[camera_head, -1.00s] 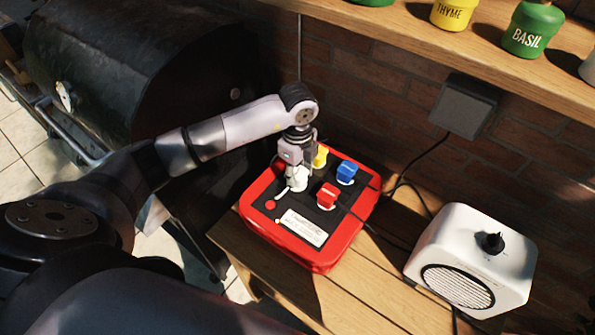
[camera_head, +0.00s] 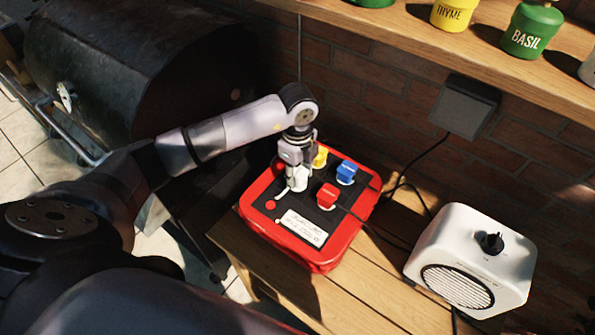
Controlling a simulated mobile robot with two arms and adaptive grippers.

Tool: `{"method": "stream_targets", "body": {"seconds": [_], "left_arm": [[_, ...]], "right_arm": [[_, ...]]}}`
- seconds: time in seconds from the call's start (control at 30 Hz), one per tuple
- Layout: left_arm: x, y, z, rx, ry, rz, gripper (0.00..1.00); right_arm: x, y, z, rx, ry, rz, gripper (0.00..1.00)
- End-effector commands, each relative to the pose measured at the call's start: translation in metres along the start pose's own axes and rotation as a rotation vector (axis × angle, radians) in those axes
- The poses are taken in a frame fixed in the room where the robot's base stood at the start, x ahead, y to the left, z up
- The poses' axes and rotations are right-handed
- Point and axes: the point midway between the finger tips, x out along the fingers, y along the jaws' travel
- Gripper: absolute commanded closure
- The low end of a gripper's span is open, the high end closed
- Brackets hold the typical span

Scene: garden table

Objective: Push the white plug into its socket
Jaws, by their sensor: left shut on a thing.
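The white plug (camera_head: 297,183) is in the camera_head view, on the left part of the red box's dark top panel. My left gripper (camera_head: 296,170) comes down on it from above and is shut on it. The plug looks upright and low at the panel. Its socket is hidden under the plug and gripper, so I cannot tell how deep the plug sits. The red box (camera_head: 326,257) stands on the wooden table. My right gripper is not in view.
Close to the gripper on the panel are a yellow plug (camera_head: 320,157), a blue plug (camera_head: 346,171) and a red plug (camera_head: 327,196). A white speaker-like device (camera_head: 480,250) stands at right. A dark grill (camera_head: 150,70) is at left. A shelf (camera_head: 480,50) with pots runs above.

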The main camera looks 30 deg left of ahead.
Motion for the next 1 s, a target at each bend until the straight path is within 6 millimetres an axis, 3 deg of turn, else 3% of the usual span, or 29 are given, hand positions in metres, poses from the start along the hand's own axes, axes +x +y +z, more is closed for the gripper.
{"method": "stream_targets", "body": {"seconds": [1.0], "left_arm": [[0.0051, 0.0000, 0.0001, 0.000, 0.000, 0.000, 0.90]], "right_arm": [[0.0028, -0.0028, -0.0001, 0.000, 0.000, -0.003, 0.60]]}}
